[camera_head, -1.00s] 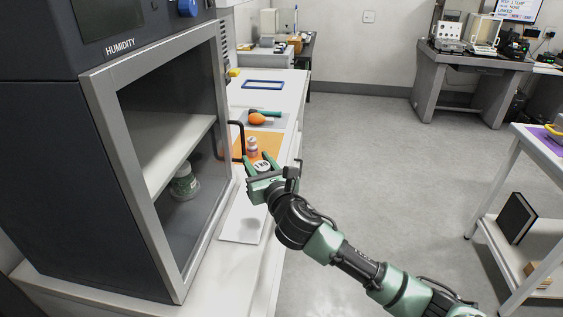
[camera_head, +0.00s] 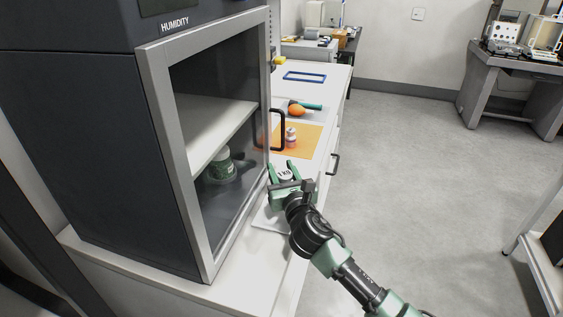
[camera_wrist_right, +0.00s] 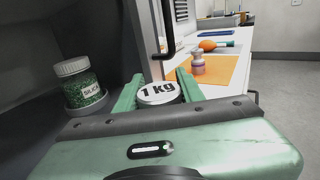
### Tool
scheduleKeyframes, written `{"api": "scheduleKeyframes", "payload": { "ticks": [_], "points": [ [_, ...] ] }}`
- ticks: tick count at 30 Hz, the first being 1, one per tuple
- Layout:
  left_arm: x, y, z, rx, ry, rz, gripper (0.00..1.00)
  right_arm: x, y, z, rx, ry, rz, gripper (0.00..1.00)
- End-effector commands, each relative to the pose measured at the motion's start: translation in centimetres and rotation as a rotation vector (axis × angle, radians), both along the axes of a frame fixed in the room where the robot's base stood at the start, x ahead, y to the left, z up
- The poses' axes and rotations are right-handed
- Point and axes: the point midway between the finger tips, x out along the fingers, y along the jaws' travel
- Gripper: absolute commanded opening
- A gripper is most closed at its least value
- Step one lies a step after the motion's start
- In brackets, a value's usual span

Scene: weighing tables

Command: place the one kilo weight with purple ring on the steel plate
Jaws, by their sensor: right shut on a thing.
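My right gripper (camera_head: 285,170) is shut on a weight (camera_head: 285,175) marked "1 kg". The held weight also shows between the fingers in the right wrist view (camera_wrist_right: 159,93). Its ring is hidden, so I cannot tell its colour. Another small weight (camera_head: 291,137) with a purplish band stands upright on the orange mat (camera_head: 312,140), beyond the gripper; it also shows in the right wrist view (camera_wrist_right: 198,66). A pale grey plate (camera_head: 270,221), perhaps the steel plate, lies on the white counter below the gripper, partly hidden by my arm. My left gripper is out of view.
An orange-and-green object (camera_head: 298,108) and a blue frame (camera_head: 305,76) lie farther back. Open floor is at right.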

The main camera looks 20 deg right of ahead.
Motion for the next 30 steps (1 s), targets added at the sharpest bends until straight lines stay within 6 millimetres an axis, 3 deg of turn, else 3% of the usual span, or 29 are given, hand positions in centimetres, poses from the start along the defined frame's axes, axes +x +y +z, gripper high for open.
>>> {"api": "scheduleKeyframes", "payload": {
  "ticks": [11, 12, 13, 23, 26, 30],
  "points": [
    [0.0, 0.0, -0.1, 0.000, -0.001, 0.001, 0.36, 0.3, 0.3, -0.2, 0.000, -0.009, 0.002, 0.00],
    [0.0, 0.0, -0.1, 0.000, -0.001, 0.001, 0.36, 0.2, 0.3, -0.7, 0.000, -0.001, 0.000, 0.43],
    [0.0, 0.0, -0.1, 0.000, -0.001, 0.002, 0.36, 0.2, 0.3, -0.7, 0.000, -0.001, 0.000, 0.47],
    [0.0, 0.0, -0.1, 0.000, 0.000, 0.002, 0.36, 0.1, 0.3, -0.7, 0.000, -0.001, 0.000, 0.47],
    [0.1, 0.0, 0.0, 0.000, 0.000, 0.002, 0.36, -0.7, 0.3, -0.7, -0.002, 0.000, 0.000, 0.47],
    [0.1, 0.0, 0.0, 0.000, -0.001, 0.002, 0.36, -3.2, 0.4, -0.7, -0.002, 0.000, 0.001, 0.47]
  ]
}}
